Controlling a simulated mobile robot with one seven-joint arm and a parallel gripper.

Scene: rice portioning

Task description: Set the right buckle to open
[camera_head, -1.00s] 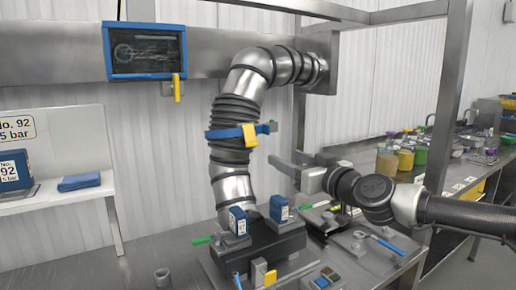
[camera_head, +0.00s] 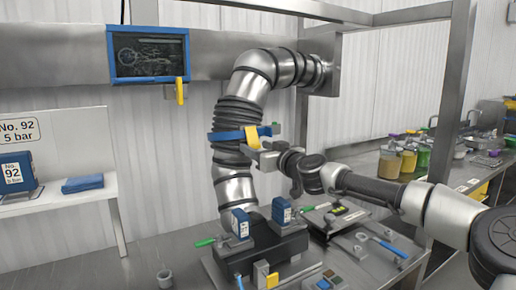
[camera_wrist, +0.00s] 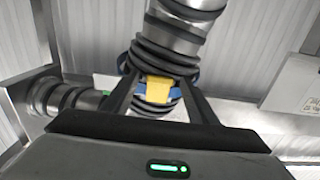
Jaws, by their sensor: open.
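A yellow buckle (camera_head: 251,137) sits on a blue strap (camera_head: 226,135) wrapped around the black ribbed hose of a bent steel pipe. My gripper (camera_head: 258,157) is just below and to the right of the buckle in the head view, reaching in from the right. In the wrist view, the open fingers (camera_wrist: 161,100) stand on either side of the yellow buckle (camera_wrist: 157,82), with the blue strap (camera_wrist: 174,94) behind. I cannot tell whether a finger touches the buckle. It is not clear whether the buckle is latched.
The steel pipe (camera_head: 233,188) rises from a dark base block with two blue-labelled clamps. A blue-framed screen (camera_head: 149,55) with a yellow tab hangs at upper left. A frame post (camera_head: 447,95) stands right of the pipe. A bench with jars (camera_head: 389,161) is at the right.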

